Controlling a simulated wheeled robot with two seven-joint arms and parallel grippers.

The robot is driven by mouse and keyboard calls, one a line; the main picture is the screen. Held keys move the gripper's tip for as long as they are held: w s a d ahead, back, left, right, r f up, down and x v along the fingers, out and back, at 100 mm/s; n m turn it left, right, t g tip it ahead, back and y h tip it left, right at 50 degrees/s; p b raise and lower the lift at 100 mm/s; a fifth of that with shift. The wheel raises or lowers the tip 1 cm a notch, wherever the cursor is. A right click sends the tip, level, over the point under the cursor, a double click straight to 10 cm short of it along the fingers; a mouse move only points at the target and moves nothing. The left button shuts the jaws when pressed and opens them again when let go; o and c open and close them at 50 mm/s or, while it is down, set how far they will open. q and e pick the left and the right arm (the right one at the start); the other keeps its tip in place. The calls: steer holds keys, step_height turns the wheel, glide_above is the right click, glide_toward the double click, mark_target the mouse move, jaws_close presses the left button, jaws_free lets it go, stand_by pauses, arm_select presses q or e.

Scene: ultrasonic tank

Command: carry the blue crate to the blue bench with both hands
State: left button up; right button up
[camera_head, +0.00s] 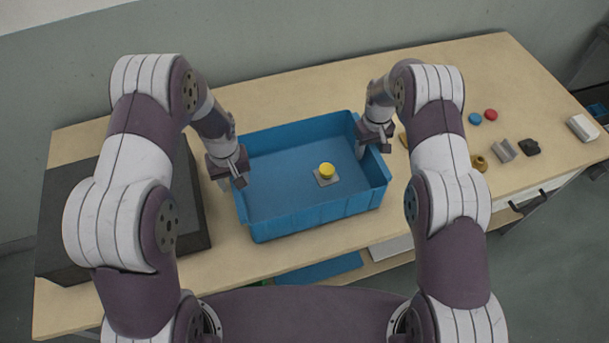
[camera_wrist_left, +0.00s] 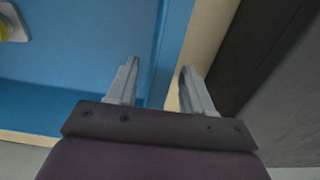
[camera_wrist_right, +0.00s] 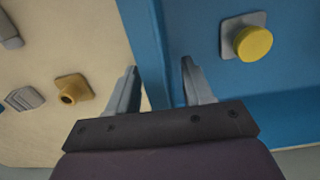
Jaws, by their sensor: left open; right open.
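The blue crate (camera_head: 315,215) stands on a wooden bench between my two arms. A grey plate with a yellow knob (camera_head: 327,171) lies inside it. My left gripper (camera_head: 232,184) is open at the crate's left wall. In the left wrist view its fingers (camera_wrist_left: 158,85) sit on either side of the crate's wall (camera_wrist_left: 170,50). My right gripper (camera_head: 373,151) is open at the right wall. In the right wrist view its fingers (camera_wrist_right: 160,85) are on either side of that wall (camera_wrist_right: 145,40). I cannot tell whether any finger touches the crate. The blue bench is not clearly identifiable.
A dark grey box (camera_head: 70,205) stands on the wooden bench (camera_head: 290,95) left of the crate. Red (camera_head: 491,115) and blue (camera_head: 474,118) buttons and several small parts lie on the right. A blue surface (camera_head: 320,269) shows below the bench's front edge.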

arm_select(q)
jaws_close()
arm_select(e)
jaws_close()
arm_select(q)
steer(key=shift+r, duration=0.15)
arm_select(e)
steer(key=shift+r, duration=0.1)
stand_by(0.8)
